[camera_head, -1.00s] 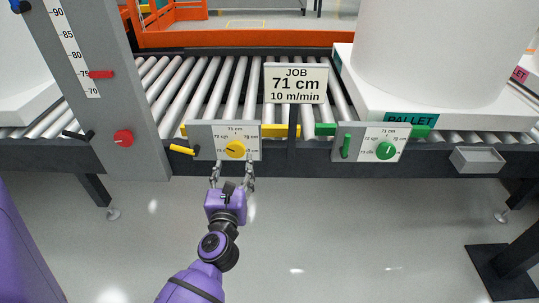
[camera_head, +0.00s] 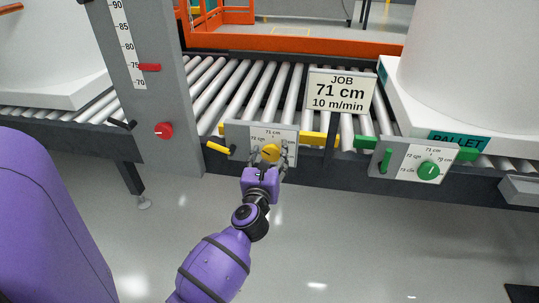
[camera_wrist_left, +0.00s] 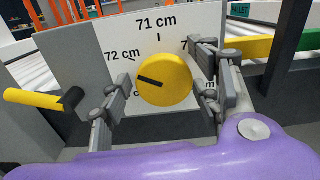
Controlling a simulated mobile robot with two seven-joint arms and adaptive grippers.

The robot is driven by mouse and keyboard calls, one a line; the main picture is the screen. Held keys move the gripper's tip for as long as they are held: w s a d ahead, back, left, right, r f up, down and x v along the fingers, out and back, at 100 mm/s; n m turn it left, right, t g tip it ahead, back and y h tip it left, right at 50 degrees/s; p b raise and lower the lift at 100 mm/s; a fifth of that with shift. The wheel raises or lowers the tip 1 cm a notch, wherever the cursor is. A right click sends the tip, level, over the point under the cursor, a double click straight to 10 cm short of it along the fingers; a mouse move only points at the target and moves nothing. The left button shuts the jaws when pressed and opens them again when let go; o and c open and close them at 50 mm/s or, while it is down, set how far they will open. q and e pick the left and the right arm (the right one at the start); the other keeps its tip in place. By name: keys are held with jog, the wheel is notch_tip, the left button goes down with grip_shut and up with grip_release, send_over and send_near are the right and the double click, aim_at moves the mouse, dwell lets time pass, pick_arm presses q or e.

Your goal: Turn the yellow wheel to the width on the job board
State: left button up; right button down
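The yellow wheel (camera_head: 271,152) sits on a white dial plate (camera_head: 256,134) on the conveyor's front. In the left wrist view the wheel (camera_wrist_left: 165,80) has a black pointer bar on its left half, directed left, below the 72 cm mark. The 71 cm mark is at the top of the plate. The job board (camera_head: 340,92) reads 71 cm, 10 m/min. My left gripper (camera_head: 271,158) is at the wheel; in the left wrist view its open fingers (camera_wrist_left: 163,88) stand on both sides of it, with a small gap visible at left. My right gripper is not in view.
A yellow handle (camera_head: 219,148) sticks out left of the plate. A green wheel (camera_head: 428,170) on a similar dial is to the right. A red knob (camera_head: 164,130) is on the grey scale post (camera_head: 178,100) at left. Rollers lie behind; the floor in front is clear.

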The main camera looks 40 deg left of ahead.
pick_arm(q)
jog(key=c, duration=1)
jog(key=shift+r+m+p, duration=0.25)
jog(key=shift+m+p, duration=1.15)
jog(key=shift+p, duration=0.05)
jog(key=shift+a+m+p, duration=0.1)
jog(key=shift+m+p, duration=0.3)
jog(key=shift+p, duration=0.05)
jog(key=m+p, duration=0.2)
jog(key=shift+m, duration=0.4)
jog(key=m+p, duration=0.3)
jog(key=m, duration=0.2)
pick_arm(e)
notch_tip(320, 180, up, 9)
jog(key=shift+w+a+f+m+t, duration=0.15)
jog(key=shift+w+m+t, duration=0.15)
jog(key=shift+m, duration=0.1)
pick_arm(q)
jog(key=shift+m, duration=0.3)
jog(key=o, duration=1)
jog(key=shift+o, duration=0.5)
